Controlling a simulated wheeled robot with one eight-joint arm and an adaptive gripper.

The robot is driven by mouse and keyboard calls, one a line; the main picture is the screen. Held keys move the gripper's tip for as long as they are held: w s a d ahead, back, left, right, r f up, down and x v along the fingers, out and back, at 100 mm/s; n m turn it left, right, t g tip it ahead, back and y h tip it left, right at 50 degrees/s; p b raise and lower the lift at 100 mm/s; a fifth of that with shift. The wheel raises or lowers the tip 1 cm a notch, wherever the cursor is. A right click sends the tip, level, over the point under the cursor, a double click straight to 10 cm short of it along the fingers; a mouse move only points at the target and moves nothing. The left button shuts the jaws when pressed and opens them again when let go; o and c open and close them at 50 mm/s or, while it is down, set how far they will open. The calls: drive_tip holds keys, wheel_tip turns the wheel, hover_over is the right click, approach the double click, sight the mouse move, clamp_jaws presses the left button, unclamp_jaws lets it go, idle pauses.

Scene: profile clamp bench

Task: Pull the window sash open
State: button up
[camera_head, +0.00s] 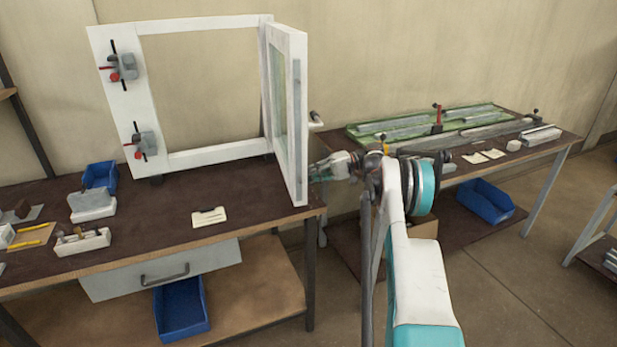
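The white window frame (136,110) stands upright on the dark-topped bench on the left. The window sash (301,120), white with a greenish pane, stands swung out from the frame's right side, its near edge toward me.
Two red-handled clamps (122,68) sit on the frame's left upright. Small trays, tools and a blue bin (101,176) lie on the bench's left. A second bench (545,147) with profiles stands behind my arm at right. Floor at lower right is clear.

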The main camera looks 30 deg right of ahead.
drive_tip(key=v, duration=0.7)
drive_tip(key=shift+d, duration=0.2)
drive_tip(key=shift+r, duration=0.1)
